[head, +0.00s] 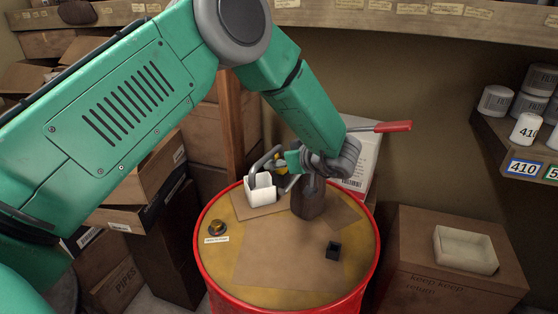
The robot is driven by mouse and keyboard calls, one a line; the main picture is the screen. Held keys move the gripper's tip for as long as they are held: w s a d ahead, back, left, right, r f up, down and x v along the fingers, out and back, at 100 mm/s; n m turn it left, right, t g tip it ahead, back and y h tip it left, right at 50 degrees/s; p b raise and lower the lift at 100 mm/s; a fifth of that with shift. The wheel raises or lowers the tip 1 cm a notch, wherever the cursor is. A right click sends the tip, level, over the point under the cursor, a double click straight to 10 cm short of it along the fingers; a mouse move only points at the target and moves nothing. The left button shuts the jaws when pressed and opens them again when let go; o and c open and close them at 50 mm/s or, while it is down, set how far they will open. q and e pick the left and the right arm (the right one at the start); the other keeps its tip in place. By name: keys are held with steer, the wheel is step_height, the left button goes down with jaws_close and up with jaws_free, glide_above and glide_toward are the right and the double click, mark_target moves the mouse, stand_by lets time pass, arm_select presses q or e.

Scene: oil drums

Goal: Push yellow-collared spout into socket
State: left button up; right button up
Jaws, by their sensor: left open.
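My left gripper (272,162) is open above the back of the red drum (362,270), its fingers pointing left. A small yellow patch (281,167) shows between the fingers, possibly the spout's collar; the rest is hidden by the gripper. Just below the fingers stands a white open holder (260,190) on a brown sheet. A dark round fitting with a yellow ring (217,228) sits on the drum top at the left, beside a small label; I cannot tell if it is the socket. My right gripper is not in view.
A dark brown block (308,203) stands under my left wrist. A small black cube-like piece (333,250) lies on the drum top at the right. A red-handled tool (390,127) sticks out behind my wrist. The front of the drum top is clear.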

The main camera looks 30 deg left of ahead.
arm_select(q)
steer(key=v, duration=1.2)
steer(key=shift+d+f, duration=0.1)
